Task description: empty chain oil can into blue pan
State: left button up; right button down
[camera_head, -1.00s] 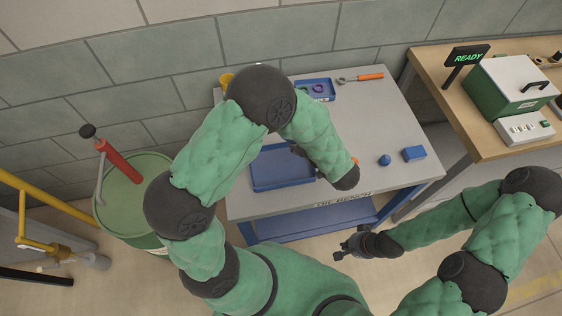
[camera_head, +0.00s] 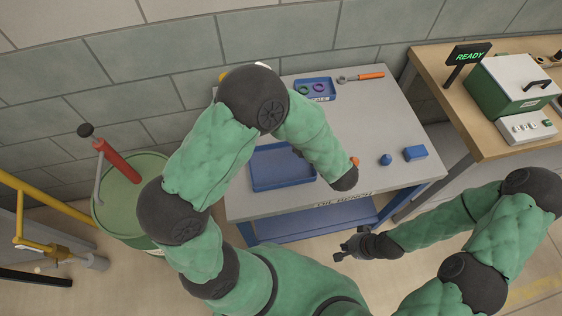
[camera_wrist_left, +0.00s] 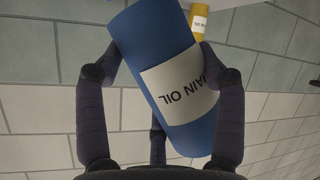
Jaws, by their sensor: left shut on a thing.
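In the left wrist view my left gripper (camera_wrist_left: 158,50) is shut on the blue chain oil can (camera_wrist_left: 150,35), with a finger on each side. The can's white label reads "AIN OIL" upside down, and the can leans in that picture. In the head view the can and my left gripper are mostly hidden behind my left arm. The blue pan (camera_head: 268,180) lies on the grey bench, its right part covered by that arm. I cannot tell whether the can is over the pan. My right gripper (camera_head: 343,251) looks open and empty, in front of the bench.
The bench (camera_head: 370,120) also holds a small blue tray (camera_head: 328,96) with rings, an orange-handled tool (camera_head: 370,76) and two small blue objects (camera_head: 414,153). A yellow can (camera_wrist_left: 199,22) shows behind. A green drum (camera_head: 125,190) stands left; a wooden table (camera_head: 440,75) stands right.

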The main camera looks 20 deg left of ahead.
dwell(0.4)
pick_arm(q)
jog(key=shift+w+d+n+t+h+b, duration=0.1)
jog(key=shift+w+n+t+h+b, duration=0.15)
jog(key=shift+n+b, duration=0.25)
dwell(0.5)
jog(key=shift+f+t+b, duration=0.1)
jog(key=shift+t+b, duration=0.25)
jog(key=shift+b, duration=0.25)
jog(key=shift+n, duration=0.3)
jog(key=shift+d+h, duration=0.1)
jog(key=shift+h, duration=0.15)
